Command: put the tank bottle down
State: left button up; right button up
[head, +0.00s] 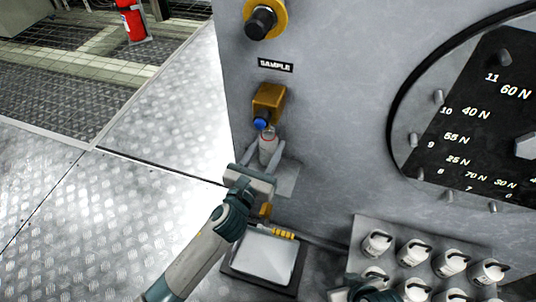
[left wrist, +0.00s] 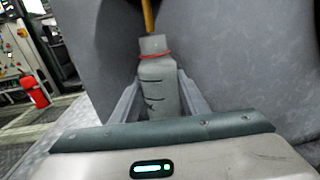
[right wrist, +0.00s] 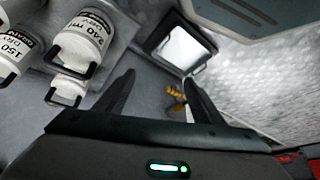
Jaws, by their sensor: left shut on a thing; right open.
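The tank bottle (head: 267,150) is grey with a red ring at its neck. It stands upright below the yellow sample tap (head: 268,100) with the blue knob. My left gripper (head: 268,160) is shut around its body; the left wrist view also shows the bottle (left wrist: 160,88) between the two fingers, with the brown spout (left wrist: 148,14) right above its mouth. A small grey ledge (head: 288,180) shows beside the bottle; whether the base touches it is hidden. My right gripper (right wrist: 158,92) is open and empty, mostly out of the head view at the bottom.
A white pad in a dark frame (head: 262,256) lies below my left gripper, with a yellow coiled item (head: 283,234) at its back edge. A rack of several white labelled canisters (head: 412,252) stands at the lower right. A large dial (head: 480,130) is on the grey wall.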

aim_at(265, 161)
pick_arm(q)
notch_tip(265, 161, down, 3)
jog(key=shift+r+b, duration=0.2)
jog(key=shift+b, duration=0.4)
jog(key=shift+f, duration=0.45)
pick_arm(e)
jog(key=shift+w+a+t+y, duration=0.3)
jog(key=shift+w+a+t, duration=0.2)
jog(key=shift+a, duration=0.3)
pick_arm(q)
jog(key=shift+f, duration=0.1)
jog(key=o, duration=1.2)
jog(key=shift+c, duration=0.2)
pick_arm(e)
jog(key=shift+w+a, duration=0.1)
pick_arm(q)
jog(key=shift+s, duration=0.1)
pick_arm(e)
jog(key=shift+r, duration=0.1)
pick_arm(q)
jog(key=v, duration=1.2)
pick_arm(e)
jog(key=shift+d, duration=0.2)
